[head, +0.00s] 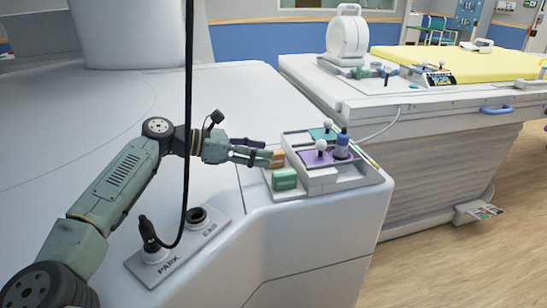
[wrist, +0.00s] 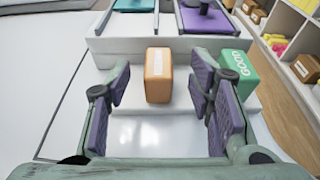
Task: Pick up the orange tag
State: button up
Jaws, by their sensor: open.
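The orange tag (wrist: 158,76) is a small upright block with a pale label strip. In the wrist view it stands on a white step, ahead of my gripper (wrist: 160,92) and between the lines of its two fingers. My gripper is open, with purple pads spread to either side and nothing between them. In the head view the orange tag (head: 279,157) shows at the fingertips of my gripper (head: 269,155), partly hidden by them. I cannot tell whether a finger touches it.
A green block marked GOOD (wrist: 236,68) stands close to the right of the tag, near my right finger. Behind them is a white tray (head: 328,181) with teal and purple lever plates.

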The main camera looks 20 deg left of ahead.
aim_at(274, 159)
jog(key=p+x, duration=0.1)
jog(key=x, duration=0.3)
jog(key=shift+w, duration=0.2)
jog(key=shift+c, duration=0.3)
grip_shut()
